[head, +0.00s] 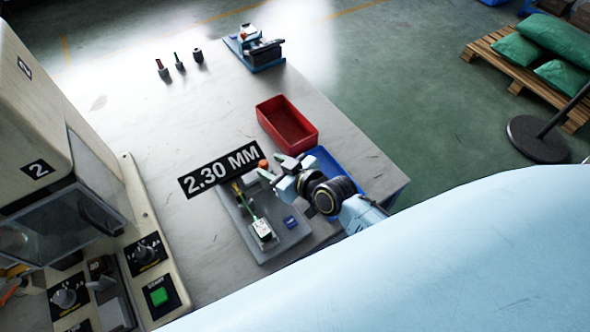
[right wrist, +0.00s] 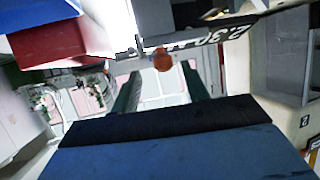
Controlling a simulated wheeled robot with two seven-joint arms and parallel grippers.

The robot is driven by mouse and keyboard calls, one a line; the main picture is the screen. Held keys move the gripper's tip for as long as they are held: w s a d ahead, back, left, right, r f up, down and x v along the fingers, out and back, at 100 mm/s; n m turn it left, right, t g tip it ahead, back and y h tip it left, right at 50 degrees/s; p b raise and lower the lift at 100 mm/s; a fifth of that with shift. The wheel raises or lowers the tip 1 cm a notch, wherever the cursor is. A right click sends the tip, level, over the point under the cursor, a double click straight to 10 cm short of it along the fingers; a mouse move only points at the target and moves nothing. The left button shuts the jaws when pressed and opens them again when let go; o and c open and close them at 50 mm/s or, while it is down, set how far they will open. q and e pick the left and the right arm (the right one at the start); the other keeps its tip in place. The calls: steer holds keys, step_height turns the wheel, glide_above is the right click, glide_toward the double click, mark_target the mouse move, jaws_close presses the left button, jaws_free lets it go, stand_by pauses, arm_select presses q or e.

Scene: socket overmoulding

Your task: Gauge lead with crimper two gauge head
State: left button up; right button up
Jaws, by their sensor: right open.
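Crimper two (head: 35,170) is the large cream machine at the left in the head view, with "2" labels. The gauge stands on a grey base plate (head: 290,243) on the table, with a black display (head: 220,171) reading 2.30 MM. An orange knob (head: 262,164) sits beside the display. It also shows in the right wrist view (right wrist: 162,61). A thin yellow-green piece (head: 238,192) and a small white-and-dark block (head: 263,230) are on the plate; I cannot tell whether either is the lead. My right gripper (head: 274,169) is open beside the knob, with nothing visible between its fingers (right wrist: 161,88).
A red bin (head: 274,108) and a blue bin (head: 332,167) stand behind and right of the gauge. Several small parts (head: 180,64) and a blue fixture (head: 262,62) are at the far end. The table between them is clear.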

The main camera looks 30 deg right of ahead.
steer(key=v, duration=1)
steer(key=shift+p, duration=0.35)
